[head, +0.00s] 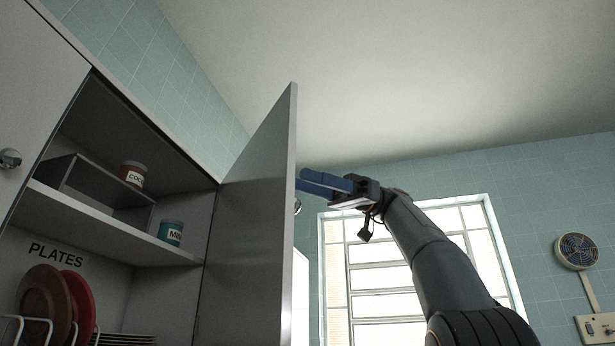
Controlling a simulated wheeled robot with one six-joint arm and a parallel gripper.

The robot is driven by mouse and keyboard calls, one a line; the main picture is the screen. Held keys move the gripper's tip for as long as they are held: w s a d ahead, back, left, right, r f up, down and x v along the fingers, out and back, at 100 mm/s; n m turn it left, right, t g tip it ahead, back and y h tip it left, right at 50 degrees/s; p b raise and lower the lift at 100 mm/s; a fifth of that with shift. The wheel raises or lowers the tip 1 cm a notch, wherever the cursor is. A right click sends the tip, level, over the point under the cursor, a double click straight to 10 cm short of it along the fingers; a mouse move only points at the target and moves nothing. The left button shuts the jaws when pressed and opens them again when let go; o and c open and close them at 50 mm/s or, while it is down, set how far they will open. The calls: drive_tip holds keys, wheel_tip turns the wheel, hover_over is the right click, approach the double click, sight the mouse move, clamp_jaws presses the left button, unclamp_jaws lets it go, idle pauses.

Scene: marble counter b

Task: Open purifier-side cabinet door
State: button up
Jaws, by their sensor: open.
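The cabinet door (252,225) is grey and stands swung wide open, hinged at the right side of the open cabinet (120,238). A round knob (297,206) shows in part at the far side of the door's free edge. My gripper (312,182) is just right of that edge, near the knob. Its blue fingers point left toward the door's outer face, and their tips are partly hidden by or close to the edge. The jaws are open and hold nothing that I can see. I cannot tell whether the fingers touch the door.
A shut door with a knob (10,158) is at the left. A window (385,275) and a wall fan (577,251) are at the right.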

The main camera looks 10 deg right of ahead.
wheel_tip(320, 180, up, 4)
drive_tip(key=p, duration=0.4)
drive_tip(key=shift+f, duration=0.1)
drive_tip(key=shift+c, duration=0.4)
